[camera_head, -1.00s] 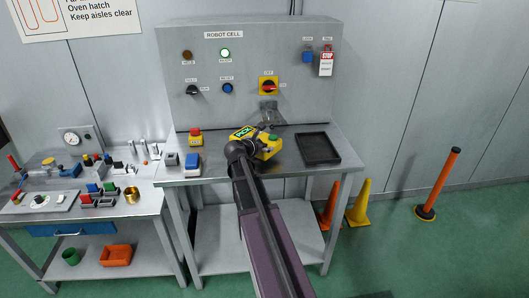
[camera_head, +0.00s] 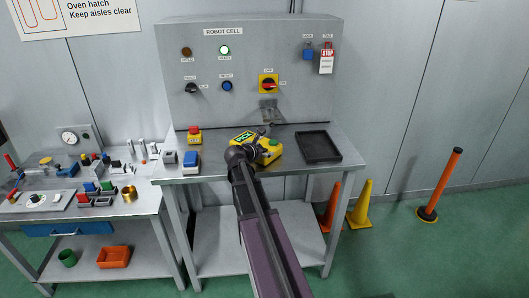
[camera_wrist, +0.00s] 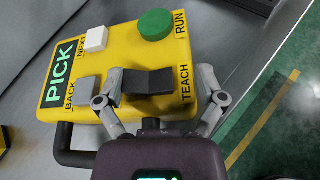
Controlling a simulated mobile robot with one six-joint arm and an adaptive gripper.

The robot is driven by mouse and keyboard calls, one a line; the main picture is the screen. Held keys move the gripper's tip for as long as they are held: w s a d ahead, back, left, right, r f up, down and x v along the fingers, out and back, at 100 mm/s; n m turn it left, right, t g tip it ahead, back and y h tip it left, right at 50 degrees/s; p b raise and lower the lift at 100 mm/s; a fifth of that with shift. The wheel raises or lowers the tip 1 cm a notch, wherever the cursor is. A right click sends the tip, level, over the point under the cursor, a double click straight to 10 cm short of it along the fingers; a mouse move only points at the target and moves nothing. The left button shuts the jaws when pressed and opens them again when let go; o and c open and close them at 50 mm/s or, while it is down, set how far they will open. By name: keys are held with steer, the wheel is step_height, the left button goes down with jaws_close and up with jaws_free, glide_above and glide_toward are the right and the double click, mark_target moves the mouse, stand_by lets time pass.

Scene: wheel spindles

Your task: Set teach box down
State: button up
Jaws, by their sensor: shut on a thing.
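The teach box (camera_head: 268,158) is yellow, with a green button and a lit PICK label. It is at the front middle of the grey bench, left of the black tray (camera_head: 318,157). In the wrist view the teach box (camera_wrist: 165,62) fills the upper left, with a white NEXT button, a grey BACK button and a dark handle at lower left. My gripper (camera_wrist: 160,84) is shut on the teach box, its fingers either side of a dark raised block between TEACH and BACK. My gripper (camera_head: 256,147) partly covers the box in the head view. Contact with the bench cannot be told.
A red-topped yellow stop button (camera_head: 194,136), a blue-topped box (camera_head: 191,163) and a small grey block (camera_head: 170,157) stand on the bench's left. The control panel (camera_head: 250,75) rises behind. Bare bench top (camera_head: 222,150) shows left of the teach box.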

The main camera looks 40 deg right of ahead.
steer(key=o, duration=1)
steer(key=shift+r, duration=0.1)
steer(key=shift+s+a+r, duration=0.25)
steer(key=shift+a, duration=0.25)
steer(key=p+v, duration=0.4)
steer(key=v, duration=0.6)
steer(key=shift+a, duration=0.45)
steer(key=shift+s, duration=0.1)
